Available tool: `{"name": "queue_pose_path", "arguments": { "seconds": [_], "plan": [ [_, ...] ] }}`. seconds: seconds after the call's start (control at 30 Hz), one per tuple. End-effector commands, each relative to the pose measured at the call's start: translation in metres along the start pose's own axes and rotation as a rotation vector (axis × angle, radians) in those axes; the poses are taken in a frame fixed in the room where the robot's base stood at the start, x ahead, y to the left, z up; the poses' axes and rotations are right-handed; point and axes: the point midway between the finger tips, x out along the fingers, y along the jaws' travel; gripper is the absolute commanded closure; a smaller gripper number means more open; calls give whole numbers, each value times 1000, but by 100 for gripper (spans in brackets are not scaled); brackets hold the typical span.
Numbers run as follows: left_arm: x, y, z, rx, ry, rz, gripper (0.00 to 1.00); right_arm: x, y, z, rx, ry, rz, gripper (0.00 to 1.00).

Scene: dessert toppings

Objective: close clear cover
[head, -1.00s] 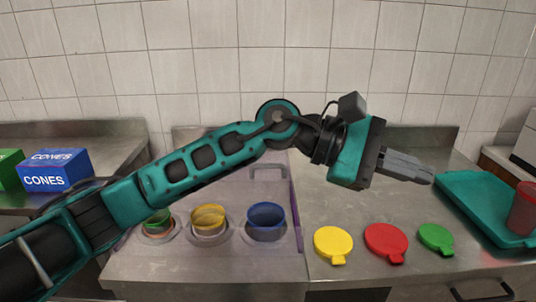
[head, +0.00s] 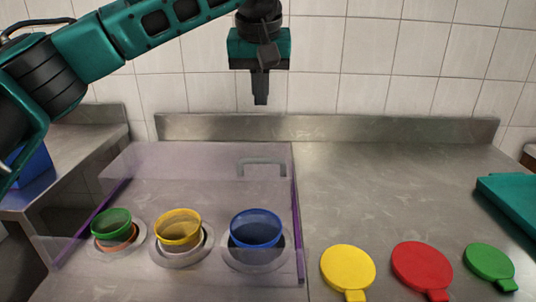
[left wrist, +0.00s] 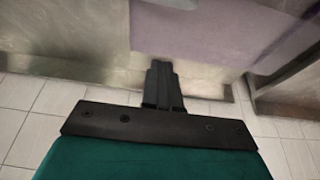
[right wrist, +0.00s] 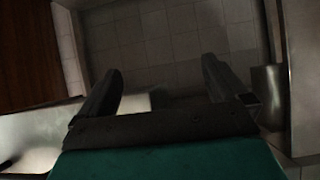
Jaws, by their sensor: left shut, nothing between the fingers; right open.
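The clear cover (head: 205,163) is a see-through, purple-tinted panel with purple side edges and a pale handle (head: 262,163) at its back right. Green (head: 111,222), yellow (head: 178,226) and blue (head: 255,228) cups stand in round counter holes within the cover's outline. I cannot tell exactly how the panel is tilted. My left gripper (head: 260,101) points down, shut and empty, above and behind the handle, apart from it. It also shows in the left wrist view (left wrist: 161,80), where part of a purple panel shows beyond the fingers. My right gripper (right wrist: 160,85) is open and empty, seen only in its wrist view.
Yellow (head: 348,267), red (head: 422,267) and green (head: 490,262) round lids lie on the steel counter right of the cover. A teal tray (head: 512,205) is at the right edge. A tiled wall and steel backsplash (head: 400,130) stand behind. The counter's middle right is clear.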

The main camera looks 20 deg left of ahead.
Motion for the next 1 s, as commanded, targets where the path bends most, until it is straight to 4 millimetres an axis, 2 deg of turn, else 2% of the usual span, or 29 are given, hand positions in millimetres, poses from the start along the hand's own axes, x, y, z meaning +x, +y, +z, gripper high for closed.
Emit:
{"name": "queue_pose_path", "arguments": {
  "seconds": [0.17,0.27,0.63,1.0],
  "plan": [
    [13,0,2,-1,-1,1,100,0,-4,10,-3,-15,-11,0],
    [28,0,2,-1,-3,0,100,0,-4,13,-4,-20,-13,0],
    [108,0,3,-1,-3,0,100,3,-6,17,0,-21,-18,0],
    [99,1,38,1,0,3,100,10,-6,14,3,-5,-18,0]
  ]
}}
